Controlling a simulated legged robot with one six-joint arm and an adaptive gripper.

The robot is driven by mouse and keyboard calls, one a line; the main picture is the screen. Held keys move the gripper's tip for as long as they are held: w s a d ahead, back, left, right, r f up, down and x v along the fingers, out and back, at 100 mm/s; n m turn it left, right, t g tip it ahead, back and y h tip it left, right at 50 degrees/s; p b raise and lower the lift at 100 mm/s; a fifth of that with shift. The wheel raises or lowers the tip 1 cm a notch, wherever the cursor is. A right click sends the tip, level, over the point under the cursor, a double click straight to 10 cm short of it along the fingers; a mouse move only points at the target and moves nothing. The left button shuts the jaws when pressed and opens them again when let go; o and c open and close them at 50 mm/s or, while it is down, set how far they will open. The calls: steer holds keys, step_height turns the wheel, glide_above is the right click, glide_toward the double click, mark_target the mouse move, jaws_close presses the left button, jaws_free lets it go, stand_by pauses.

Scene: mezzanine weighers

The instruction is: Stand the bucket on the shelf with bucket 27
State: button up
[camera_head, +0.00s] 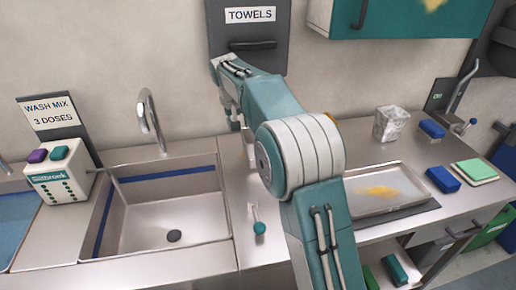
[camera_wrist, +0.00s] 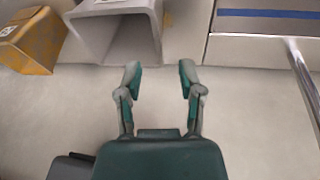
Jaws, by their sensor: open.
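My gripper (camera_wrist: 160,76) is open and empty in the wrist view, its two fingers apart over a pale surface. A grey, square-mouthed container (camera_wrist: 118,38), which may be the bucket, lies just beyond the left fingertip, apart from it, cut off by the top edge. An orange patterned container (camera_wrist: 30,42) with a white label is further left. In the head view my arm reaches to the wall by the towel holder and hides part of the counter; the fingertips are not clear there. No number 27 is readable, so I cannot tell which shelf holds bucket 27.
A sink (camera_head: 165,215) with a tap (camera_head: 150,120) is left of my arm. A tray (camera_head: 375,190), a whitish clear tub (camera_head: 388,124) and blue blocks (camera_head: 442,179) stand right. A teal cabinet (camera_head: 400,18) hangs above. A low shelf (camera_head: 385,272) holds green items.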

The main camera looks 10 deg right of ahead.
steer(key=x, duration=1)
steer(key=shift+w+f, duration=0.2)
steer(key=shift+w, duration=0.05)
jaws_close()
steer(key=shift+r, duration=0.1)
